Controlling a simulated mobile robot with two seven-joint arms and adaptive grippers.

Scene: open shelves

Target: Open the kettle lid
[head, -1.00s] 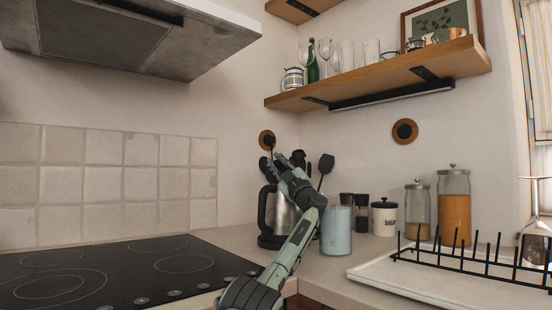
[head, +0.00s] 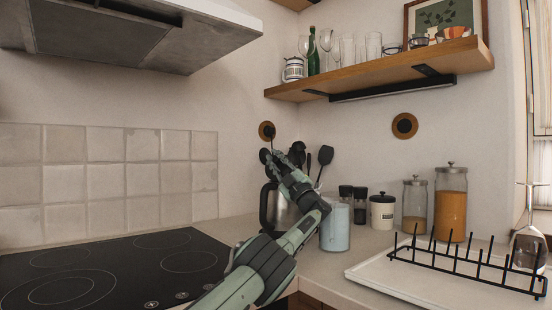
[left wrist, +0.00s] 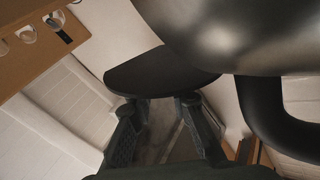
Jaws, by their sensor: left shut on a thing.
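The kettle (head: 283,217) stands on the counter in the corner, a steel body with a black handle (head: 264,205). My left gripper (head: 272,163) is at the kettle's top, and my wrist hides much of the upper kettle. In the left wrist view the kettle's steel body (left wrist: 230,35) fills the upper right, with its black handle (left wrist: 272,115) below. The dark lid (left wrist: 160,74) sticks out beside the body, tilted away from it. My left fingertips (left wrist: 159,104) are shut at the lid's edge. My right gripper is not in view.
A pale blue canister (head: 336,228) stands close right of the kettle, near my forearm. Dark utensils (head: 324,158) stand behind. Jars (head: 451,205) and a black rack (head: 465,268) on a white tray are to the right. The cooktop (head: 110,272) is at left.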

